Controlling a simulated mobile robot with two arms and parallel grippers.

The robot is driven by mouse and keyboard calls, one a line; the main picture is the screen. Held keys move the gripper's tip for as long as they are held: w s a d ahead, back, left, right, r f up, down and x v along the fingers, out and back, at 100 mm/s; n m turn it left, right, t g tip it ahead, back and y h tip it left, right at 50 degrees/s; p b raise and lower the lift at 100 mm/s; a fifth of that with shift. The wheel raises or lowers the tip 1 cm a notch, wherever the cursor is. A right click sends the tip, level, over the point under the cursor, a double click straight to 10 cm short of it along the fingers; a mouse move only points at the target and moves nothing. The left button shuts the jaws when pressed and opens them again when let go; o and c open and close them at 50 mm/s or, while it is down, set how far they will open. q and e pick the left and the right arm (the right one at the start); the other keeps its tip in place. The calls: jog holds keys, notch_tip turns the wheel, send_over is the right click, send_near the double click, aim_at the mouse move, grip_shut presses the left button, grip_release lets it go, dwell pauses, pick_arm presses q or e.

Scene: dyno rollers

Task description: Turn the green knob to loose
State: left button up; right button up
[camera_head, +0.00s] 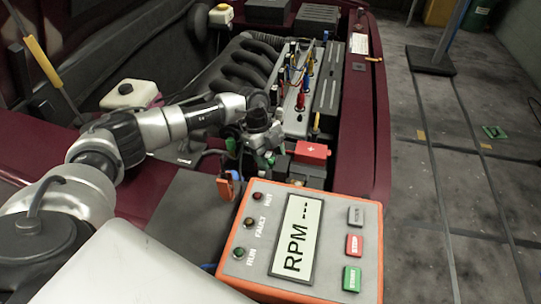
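My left arm comes in from the left over the engine bay, and its dark gripper (262,143) points down beside the red-topped battery-like box (311,150). Small green parts show close to the gripper: one just left of it (231,147) and one at its lower tip (269,158). I cannot tell which of these is the green knob, or whether the gripper touches it. The fingers are small and dark, so their opening is unclear. My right gripper is not in view.
An orange-edged control box (330,283) with an RPM display and buttons stands in the foreground. An orange clip-like part (225,188) is behind it. The engine (248,68) with coloured leads lies beyond the gripper. The maroon car body edge (367,130) borders it; open floor lies right.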

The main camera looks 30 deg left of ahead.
pick_arm(q)
jog(key=c, duration=0.9)
jog(key=shift+o, duration=0.2)
